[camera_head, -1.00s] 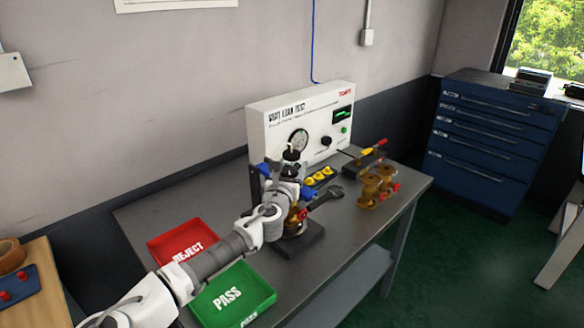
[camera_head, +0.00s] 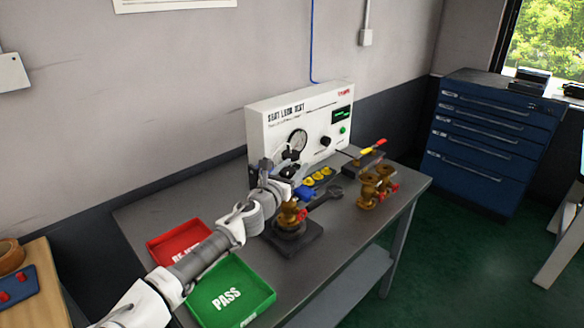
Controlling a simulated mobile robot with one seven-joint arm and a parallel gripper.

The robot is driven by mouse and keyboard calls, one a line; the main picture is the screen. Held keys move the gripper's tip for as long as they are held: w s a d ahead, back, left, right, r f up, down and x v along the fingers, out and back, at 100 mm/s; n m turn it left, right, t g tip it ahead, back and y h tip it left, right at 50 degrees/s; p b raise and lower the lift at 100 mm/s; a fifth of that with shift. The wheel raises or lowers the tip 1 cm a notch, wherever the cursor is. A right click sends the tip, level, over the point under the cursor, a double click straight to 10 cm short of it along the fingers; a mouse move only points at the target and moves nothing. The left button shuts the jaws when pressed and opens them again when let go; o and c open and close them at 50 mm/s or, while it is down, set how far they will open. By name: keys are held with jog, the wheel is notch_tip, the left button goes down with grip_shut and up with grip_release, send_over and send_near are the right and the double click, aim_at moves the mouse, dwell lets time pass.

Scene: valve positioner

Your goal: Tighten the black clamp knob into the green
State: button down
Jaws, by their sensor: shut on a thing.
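The clamp fixture has a dark base plate (camera_head: 312,243) on the grey bench, with a brass valve body (camera_head: 289,217) upright on it. My gripper (camera_head: 284,164) is at the top of the fixture, above the valve and in front of the test panel. It is shut on a small dark part there, which looks like the black clamp knob (camera_head: 291,154). The gripper and wrist hide much of the clamp, and the fingers are too small to see clearly. I cannot make out a green zone at the knob.
The white leak test panel (camera_head: 262,118) stands behind the fixture. The red reject tray (camera_head: 160,247) and green pass tray (camera_head: 262,292) are at the left front.

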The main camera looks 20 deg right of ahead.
jog(key=m+g+h, duration=0.1)
jog(key=m+g+h+p, duration=0.1)
jog(key=g, duration=0.1)
jog(key=m+g+h, duration=0.1)
jog(key=shift+s+d+r, duration=0.15)
jog(key=shift+s+d, duration=0.05)
jog(key=shift+s, duration=0.1)
jog(key=m+g+p, duration=0.1)
jog(key=m+g, duration=0.1)
jog(key=s+m+g+h+p, duration=0.1)
jog(key=g, duration=0.2)
jog(key=shift+d+m, duration=0.15)
jog(key=shift+m, duration=0.25)
jog(key=g, duration=0.1)
jog(key=m+g, duration=0.2)
jog(key=g, duration=0.1)
jog(key=shift+s+h, duration=0.25)
jog(key=shift+h, duration=0.05)
jog(key=shift+s+f+m+g+y+b, duration=0.1)
jog(key=shift+s+m+g+y, duration=0.1)
jog(key=shift+m+g, duration=0.6)
jog(key=shift+s+f+m+g+y+b, duration=0.15)
jog(key=shift+m+g, duration=0.3)
jog(key=shift+g, duration=0.55)
jog(key=shift+s+r+m+g+y+b, duration=0.1)
jog(key=shift+s+m+g+y, duration=0.15)
jog(key=shift+m+g, duration=0.55)
jog(key=shift+g, duration=0.4)
jog(key=shift+c, duration=1.4)
grip_release()
